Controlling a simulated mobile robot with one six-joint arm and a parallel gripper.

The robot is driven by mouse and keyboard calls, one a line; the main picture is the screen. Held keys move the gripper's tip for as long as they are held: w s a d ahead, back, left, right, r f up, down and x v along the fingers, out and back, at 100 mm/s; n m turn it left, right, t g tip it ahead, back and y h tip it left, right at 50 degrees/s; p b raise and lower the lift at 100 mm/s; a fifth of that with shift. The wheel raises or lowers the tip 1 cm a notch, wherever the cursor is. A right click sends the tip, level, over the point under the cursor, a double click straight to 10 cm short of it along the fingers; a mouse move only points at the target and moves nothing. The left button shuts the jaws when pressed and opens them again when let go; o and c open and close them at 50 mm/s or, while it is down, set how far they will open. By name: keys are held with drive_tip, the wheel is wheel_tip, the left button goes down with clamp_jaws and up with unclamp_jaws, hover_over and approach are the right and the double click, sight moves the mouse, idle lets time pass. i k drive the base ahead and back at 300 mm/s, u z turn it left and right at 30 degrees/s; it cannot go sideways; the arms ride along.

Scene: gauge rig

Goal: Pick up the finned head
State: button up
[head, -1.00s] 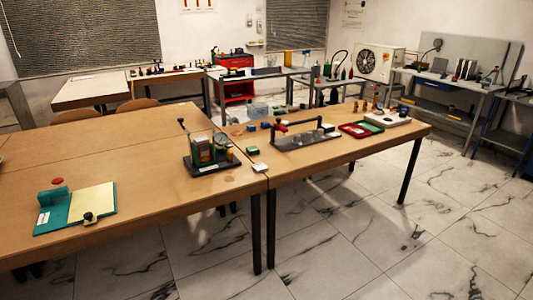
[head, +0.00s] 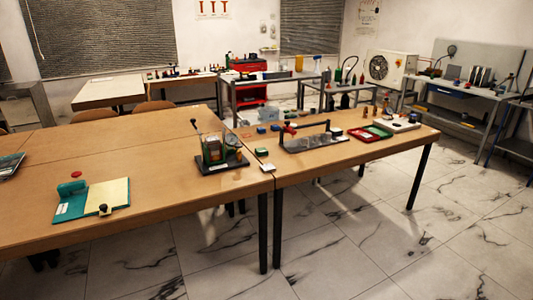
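I cannot pick out the finned head for certain at this distance. A gauge rig with clear walls and green and brown parts (head: 216,150) stands on a dark base near the table's middle. A second rig, a grey base with a dark bar and red part (head: 312,139), stands to its right. Small pieces, one of them green (head: 262,152), lie between and behind the two rigs. My gripper is not in view.
Wooden tables (head: 150,165) run across the view. A teal and cream board (head: 92,200) lies at left. A red and green tray (head: 370,134) and a white device (head: 397,123) sit at right. Marble-look floor (head: 400,250) in front is clear.

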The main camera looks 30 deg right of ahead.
sight(261, 152)
drive_tip(key=u, duration=0.1)
drive_tip(key=i, duration=0.95)
drive_tip(key=z, duration=0.05)
